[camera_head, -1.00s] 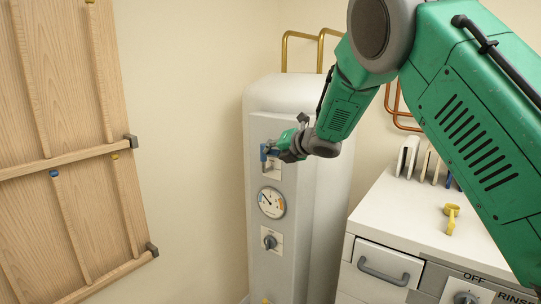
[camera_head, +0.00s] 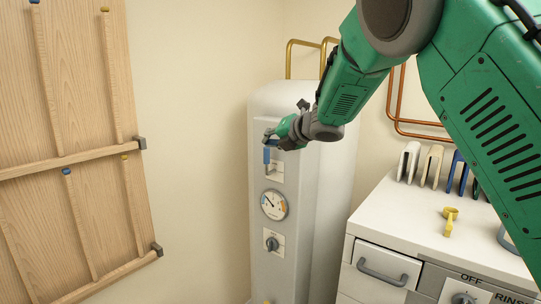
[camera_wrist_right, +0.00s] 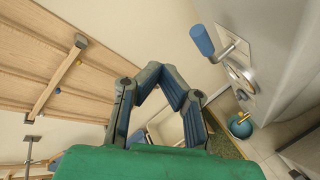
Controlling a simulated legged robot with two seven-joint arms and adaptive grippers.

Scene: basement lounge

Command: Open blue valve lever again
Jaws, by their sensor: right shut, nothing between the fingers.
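The blue valve lever (camera_head: 266,156) is on a small white plate on the front of the pale tank column. Its blue grip shows above its metal part, just below my right gripper (camera_head: 269,136). The right wrist view shows the lever's blue grip (camera_wrist_right: 202,40) and metal stem at upper right, apart from the fingers. My right gripper (camera_wrist_right: 170,84) is shut with nothing between its fingers. In the head view, the gripper is small and partly hidden by its own wrist. My left gripper is not in view.
Below the lever are a round gauge (camera_head: 273,204) and a dark knob (camera_head: 271,243). A white cabinet (camera_head: 432,220) with a yellow valve piece (camera_head: 449,221) stands at right. A wooden rack (camera_head: 75,120) is on the left. Copper pipes (camera_head: 398,115) run behind the arm.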

